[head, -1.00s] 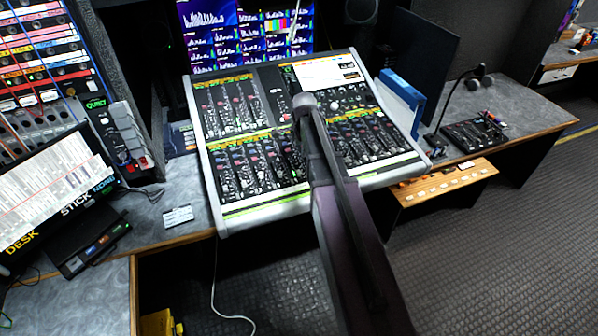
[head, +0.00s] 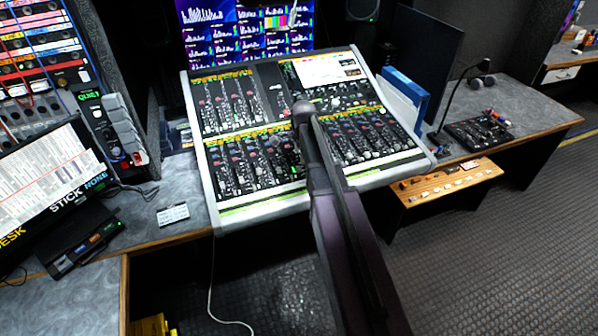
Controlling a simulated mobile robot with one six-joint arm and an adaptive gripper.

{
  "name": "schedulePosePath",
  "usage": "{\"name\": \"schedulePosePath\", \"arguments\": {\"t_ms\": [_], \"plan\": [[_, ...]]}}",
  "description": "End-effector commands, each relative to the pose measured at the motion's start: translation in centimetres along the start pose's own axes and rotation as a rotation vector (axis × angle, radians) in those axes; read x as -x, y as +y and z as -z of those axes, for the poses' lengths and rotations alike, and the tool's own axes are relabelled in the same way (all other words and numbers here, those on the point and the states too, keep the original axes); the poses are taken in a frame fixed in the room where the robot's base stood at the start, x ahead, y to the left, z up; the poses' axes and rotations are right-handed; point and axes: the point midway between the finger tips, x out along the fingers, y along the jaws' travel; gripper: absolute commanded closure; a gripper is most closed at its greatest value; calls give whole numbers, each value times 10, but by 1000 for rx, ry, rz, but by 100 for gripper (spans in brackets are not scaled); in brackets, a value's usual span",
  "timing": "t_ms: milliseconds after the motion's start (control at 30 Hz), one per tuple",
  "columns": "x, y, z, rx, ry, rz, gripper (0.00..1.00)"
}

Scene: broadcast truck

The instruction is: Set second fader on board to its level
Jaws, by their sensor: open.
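The board (head: 263,210) is a large tilted mixing console with a pale frame on the desk, in the middle of the head view. An upper-left bank (head: 228,103) and a lower-left bank (head: 252,163) of dark strips carry small coloured knobs or caps. Another lower bank (head: 362,138) lies to the right. Single faders are too small to tell apart, so I cannot pick out the second one or its level. My dark arm rises from the bottom and crosses the board's middle, hiding part of it. I cannot make out my gripper's fingers.
Monitors (head: 245,35) stand behind the board. A blue folder (head: 405,95), a small black panel (head: 478,132) and a wooden shelf (head: 450,184) are at right. Open floor (head: 490,260) lies front right.

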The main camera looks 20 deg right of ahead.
Motion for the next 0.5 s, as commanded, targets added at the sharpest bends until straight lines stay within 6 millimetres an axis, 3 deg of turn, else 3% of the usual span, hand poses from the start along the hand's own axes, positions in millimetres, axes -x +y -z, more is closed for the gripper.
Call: {"name": "schedulePosePath", "arguments": {"t_ms": [500], "plan": [[-44,0,0,0,0,0,31]]}}
